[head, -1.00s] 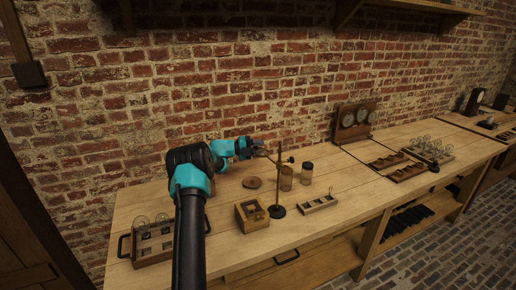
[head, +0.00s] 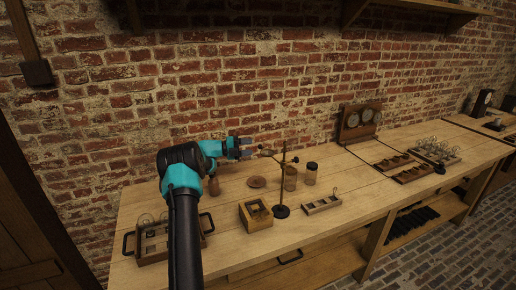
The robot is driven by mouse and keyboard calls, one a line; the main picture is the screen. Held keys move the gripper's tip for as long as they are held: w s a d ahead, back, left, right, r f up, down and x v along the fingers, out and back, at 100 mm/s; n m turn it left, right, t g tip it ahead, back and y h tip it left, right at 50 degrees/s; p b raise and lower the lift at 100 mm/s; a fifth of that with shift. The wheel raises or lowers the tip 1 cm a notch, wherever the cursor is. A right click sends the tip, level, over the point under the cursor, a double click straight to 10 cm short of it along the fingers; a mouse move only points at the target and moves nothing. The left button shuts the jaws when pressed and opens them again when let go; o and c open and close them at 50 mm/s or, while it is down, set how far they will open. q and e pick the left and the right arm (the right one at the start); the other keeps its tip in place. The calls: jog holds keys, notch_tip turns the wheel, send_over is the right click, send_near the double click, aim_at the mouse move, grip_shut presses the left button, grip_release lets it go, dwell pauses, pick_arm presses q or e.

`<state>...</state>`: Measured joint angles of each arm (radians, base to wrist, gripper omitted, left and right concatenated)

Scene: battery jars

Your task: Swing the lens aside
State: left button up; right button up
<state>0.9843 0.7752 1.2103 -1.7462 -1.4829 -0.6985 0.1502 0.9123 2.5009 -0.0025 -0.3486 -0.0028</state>
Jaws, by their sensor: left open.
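A thin dark stand (head: 283,182) rises from a round black base on the bench. A short cross arm near its top reaches left, and a small dark piece (head: 265,152), seemingly the lens, is at its left end. My left gripper (head: 249,153) is open just left of that piece, at about the same height. A narrow gap seems to lie between them, but they are too small to be sure. My right gripper is not in view.
Two jars, one brownish (head: 290,179) and one dark-lidded (head: 311,174), stand behind the stand. A wooden box (head: 256,216), a round wooden disc (head: 257,182) and a small slotted block (head: 321,205) sit around it. A handled tray (head: 157,243) is at the left.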

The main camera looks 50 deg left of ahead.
pick_arm(q)
jog(key=v, duration=1)
jog(key=shift+r, duration=0.1)
